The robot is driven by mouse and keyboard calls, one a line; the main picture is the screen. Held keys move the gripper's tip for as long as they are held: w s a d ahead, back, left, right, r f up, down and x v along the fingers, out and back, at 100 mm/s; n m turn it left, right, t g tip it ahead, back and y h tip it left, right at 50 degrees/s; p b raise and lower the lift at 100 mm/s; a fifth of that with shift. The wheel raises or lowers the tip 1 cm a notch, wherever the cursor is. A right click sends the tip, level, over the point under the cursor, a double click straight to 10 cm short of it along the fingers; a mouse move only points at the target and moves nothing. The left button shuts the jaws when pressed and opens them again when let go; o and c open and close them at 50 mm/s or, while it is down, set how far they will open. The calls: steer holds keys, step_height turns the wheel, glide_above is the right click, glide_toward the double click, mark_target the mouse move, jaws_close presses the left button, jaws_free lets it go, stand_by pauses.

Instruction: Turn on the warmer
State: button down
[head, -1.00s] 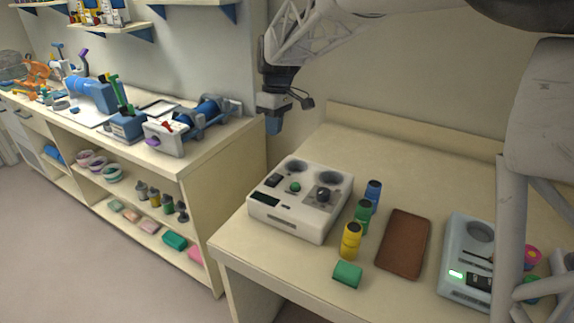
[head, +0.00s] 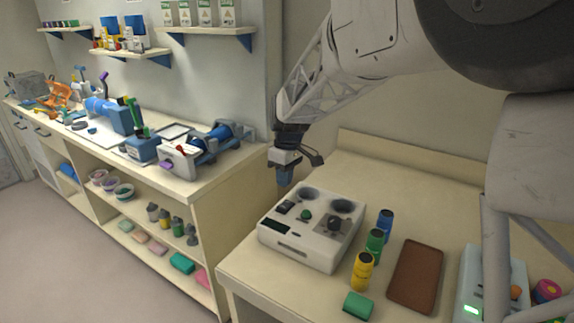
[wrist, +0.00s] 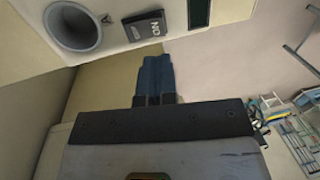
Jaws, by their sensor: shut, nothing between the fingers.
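The warmer (head: 302,252) is a white box on the right-hand table, with two round wells, a green button (head: 306,215), a black knob (head: 334,224), a dark unlit display (head: 287,236) and a black rocker switch (head: 285,207). In the wrist view the fingertips (wrist: 155,58) appear close to the switch; contact cannot be told.
Blue (head: 385,224), green (head: 374,242) and yellow (head: 361,270) bottles stand right of the warmer. A green block (head: 358,306), a brown tray (head: 415,275) and a pale device with a green light (head: 470,295) are nearby. A cluttered counter (head: 215,175) stands to the left.

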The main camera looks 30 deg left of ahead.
mark_target(284, 205)
steer(key=shift+s+f, duration=0.2)
steer(key=shift+f, duration=0.9)
steer(key=shift+s+f, duration=0.15)
steer(key=shift+f, duration=1)
steer(key=shift+s+f, duration=0.2)
steer(key=shift+f, duration=0.9)
steer(key=shift+f, duration=0.15)
steer(key=shift+s+f+t, duration=0.1)
steer(key=shift+t, duration=0.2)
steer(key=shift+w+r, duration=0.35)
steer(key=shift+w, duration=0.4)
steer(key=shift+r, duration=0.1)
